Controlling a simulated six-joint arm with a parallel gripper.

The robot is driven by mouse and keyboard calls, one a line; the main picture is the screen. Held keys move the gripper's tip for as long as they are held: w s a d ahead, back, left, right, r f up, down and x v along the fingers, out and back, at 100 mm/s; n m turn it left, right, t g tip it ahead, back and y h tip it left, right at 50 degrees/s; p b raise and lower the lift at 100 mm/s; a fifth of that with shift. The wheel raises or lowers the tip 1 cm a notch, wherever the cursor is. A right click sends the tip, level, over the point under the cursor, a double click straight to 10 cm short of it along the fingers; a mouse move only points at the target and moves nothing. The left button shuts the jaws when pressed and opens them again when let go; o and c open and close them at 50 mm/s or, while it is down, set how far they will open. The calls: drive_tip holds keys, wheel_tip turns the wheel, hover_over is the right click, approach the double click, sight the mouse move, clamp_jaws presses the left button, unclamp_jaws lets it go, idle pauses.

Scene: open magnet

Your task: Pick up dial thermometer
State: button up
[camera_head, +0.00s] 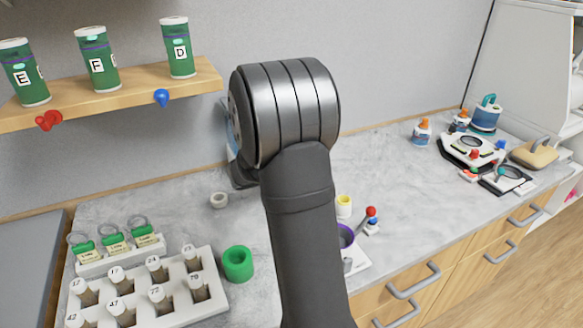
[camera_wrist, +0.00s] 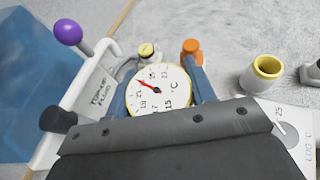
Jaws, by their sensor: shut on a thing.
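The dial thermometer (camera_wrist: 157,92) shows in the wrist view. It has a round white face, a yellow rim, a red pointer and a °C mark. My gripper (camera_wrist: 162,70) is shut on it, with a blue finger on either side of the dial. Its dark body covers the lower part of the wrist view and hides what lies below the dial. In the head view my arm hides the gripper and the thermometer.
In the wrist view, a white stand with a purple knob (camera_wrist: 68,32) is at left and a yellow-rimmed cup (camera_wrist: 262,74) at right. In the head view, a white vial rack (camera_head: 205,316) and green ring (camera_head: 238,264) are left of my arm. The counter's right middle is clear.

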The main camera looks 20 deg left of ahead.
drive_tip(key=shift+r, duration=0.5)
drive_tip(key=r, duration=0.3)
drive_tip(key=shift+d+r, duration=0.35)
drive_tip(key=shift+d, duration=0.05)
drive_tip(key=s+d+r, duration=0.1)
drive_tip(key=d+r, duration=0.5)
drive_tip(key=d, duration=0.4)
drive_tip(key=s+d+f+m+g+h, duration=0.1)
drive_tip(key=s+d+m+g+h, duration=0.1)
drive_tip(key=d+m+g+h, duration=0.45)
drive_tip(key=s+d+f+m+g+h, duration=0.1)
drive_tip(key=s+d+f+m+h, duration=0.15)
drive_tip(key=d, duration=0.75)
drive_tip(key=shift+m+y, duration=0.3)
drive_tip(key=shift+y, duration=0.1)
drive_tip(key=w+a+f, duration=0.1)
drive_tip(key=a+f, duration=0.1)
drive_tip(key=a, duration=0.1)
drive_tip(key=w+a+f, duration=0.2)
drive_tip(key=a, duration=0.1)
drive_tip(key=w+a+f, duration=0.1)
drive_tip(key=a+f, duration=0.1)
drive_tip(key=a, duration=0.2)
drive_tip(key=shift+w, duration=0.15)
drive_tip(key=shift+f, duration=2.05)
